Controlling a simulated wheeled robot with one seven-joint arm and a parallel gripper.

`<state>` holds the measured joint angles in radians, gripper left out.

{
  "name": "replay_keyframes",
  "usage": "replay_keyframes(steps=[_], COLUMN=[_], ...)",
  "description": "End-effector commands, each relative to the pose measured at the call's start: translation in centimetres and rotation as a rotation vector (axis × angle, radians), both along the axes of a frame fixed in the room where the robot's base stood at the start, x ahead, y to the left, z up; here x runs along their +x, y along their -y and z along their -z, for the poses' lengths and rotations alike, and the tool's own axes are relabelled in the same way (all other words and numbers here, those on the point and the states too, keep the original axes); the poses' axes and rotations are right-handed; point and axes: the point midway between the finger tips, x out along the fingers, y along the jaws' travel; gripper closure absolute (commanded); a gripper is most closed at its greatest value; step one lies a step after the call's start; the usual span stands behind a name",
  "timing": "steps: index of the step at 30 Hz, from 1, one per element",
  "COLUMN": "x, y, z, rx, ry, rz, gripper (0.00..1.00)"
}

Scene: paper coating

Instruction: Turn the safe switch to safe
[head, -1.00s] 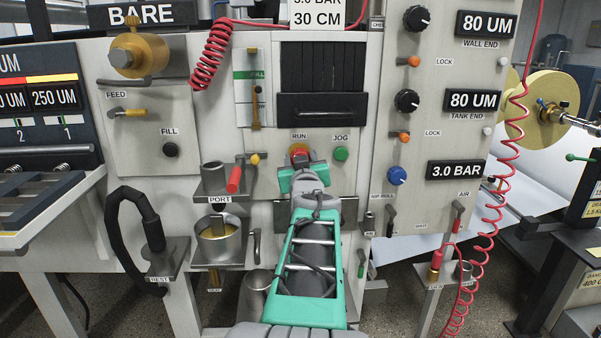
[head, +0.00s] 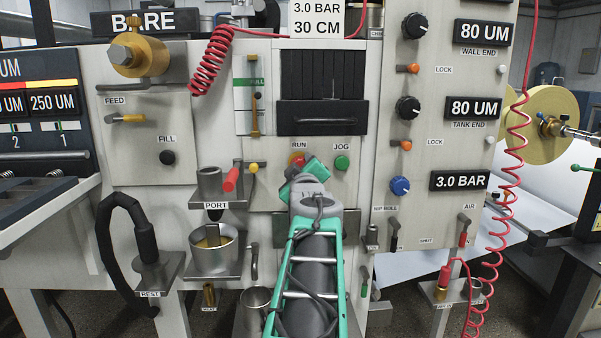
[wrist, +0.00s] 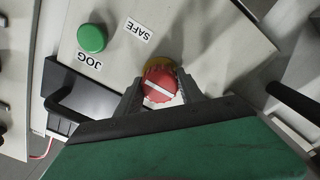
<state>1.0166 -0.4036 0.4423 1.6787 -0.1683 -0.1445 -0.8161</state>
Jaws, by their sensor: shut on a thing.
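The safe switch is a red round knob with a white line across it, on a yellow base (wrist: 159,68). In the wrist view the knob (wrist: 158,88) sits between my fingertips, and my gripper (wrist: 163,91) is shut on it. The SAFE label (wrist: 138,31) is printed on the panel beside the switch; the white line does not point straight at it. In the head view only a red edge of the switch (head: 294,158) shows under the RUN label (head: 299,145), since my green-ended gripper (head: 303,168) covers the rest.
A green JOG button (head: 341,163) is right of the switch. A red-handled lever (head: 231,179) and a cup (head: 210,182) at the PORT stand to the left. A dark slotted window (head: 322,88) is above. A red coiled hose (head: 511,190) hangs at the right.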

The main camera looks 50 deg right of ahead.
Motion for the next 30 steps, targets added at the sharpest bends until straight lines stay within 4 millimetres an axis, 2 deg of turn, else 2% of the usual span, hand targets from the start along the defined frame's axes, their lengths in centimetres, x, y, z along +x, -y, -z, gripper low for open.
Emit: replay_keyframes(steps=[13, 14, 21, 30], x=[0.01, 0.01, 0.00, -0.33], y=[0.02, 0.02, 0.01, -0.36], z=[0.05, 0.05, 0.02, -0.11], rx=[-0.006, -0.006, -0.007, -0.006], ry=[-0.009, -0.009, -0.008, -0.006], rz=[0.000, 0.000, 0.000, 0.001], gripper=[0.96, 0.53, 0.33, 0.33])
